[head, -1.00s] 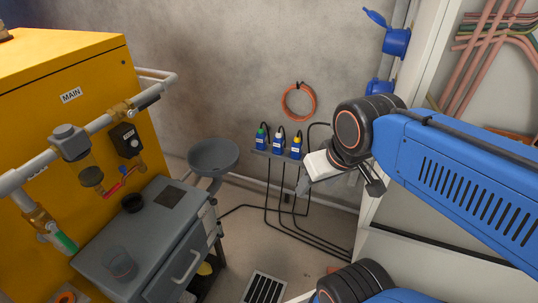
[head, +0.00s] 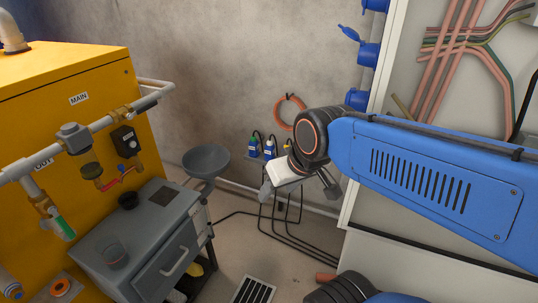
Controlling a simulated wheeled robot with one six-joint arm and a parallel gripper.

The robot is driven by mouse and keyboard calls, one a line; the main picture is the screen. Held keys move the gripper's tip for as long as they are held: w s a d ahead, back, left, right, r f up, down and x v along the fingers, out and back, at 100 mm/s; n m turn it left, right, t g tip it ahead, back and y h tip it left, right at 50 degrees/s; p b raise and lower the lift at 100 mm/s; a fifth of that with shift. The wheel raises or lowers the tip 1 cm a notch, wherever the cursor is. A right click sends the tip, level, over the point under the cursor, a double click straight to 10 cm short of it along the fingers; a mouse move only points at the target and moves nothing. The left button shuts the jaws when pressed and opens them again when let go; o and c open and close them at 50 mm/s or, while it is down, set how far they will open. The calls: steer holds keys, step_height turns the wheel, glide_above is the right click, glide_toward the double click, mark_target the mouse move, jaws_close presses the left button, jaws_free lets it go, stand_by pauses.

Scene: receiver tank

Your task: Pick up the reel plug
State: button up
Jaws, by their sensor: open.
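Three blue plugs with black cables stand in a row on a small wall shelf: a green-marked plug (head: 254,147), a white-marked plug (head: 269,148) and a third, mostly hidden behind my arm. I cannot tell which is the reel plug, as any labels are too small to read. My gripper (head: 298,190) is open, in front of the right part of the shelf in the picture. I see nothing between its fingers. My wrist hides part of the shelf, and I cannot judge its distance from the plugs.
A grey funnel bowl (head: 206,160) stands left of the shelf, beside a grey drawer cabinet (head: 150,240) and the yellow MAIN unit (head: 60,120) with pipes. An orange hose coil (head: 283,108) hangs above. An open white cabinet (head: 385,65) with blue sockets (head: 368,55) is at right.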

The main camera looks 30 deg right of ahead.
steer(key=w+a+m+t+y, duration=0.1)
steer(key=w+a+t, duration=0.25)
steer(key=w, duration=1.35)
steer(key=w+d+f+m+t+h, duration=0.1)
steer(key=w+f+m, duration=0.1)
steer(key=w, duration=0.5)
steer(key=w+d+f+m+t+h, duration=0.1)
steer(key=w+f+m, duration=0.1)
steer(key=w, duration=0.6)
steer(key=m+g+h, duration=0.3)
steer(key=m+h, duration=0.2)
steer(key=h, duration=0.6)
glide_toward(268, 150)
steer(key=x, duration=1.2)
steer(key=shift+w+d+f, duration=0.1)
steer(key=shift+w+f, duration=0.05)
steer(key=c, duration=1.3)
step_height(268, 150, up, 10)
steer(key=shift+r, duration=0.1)
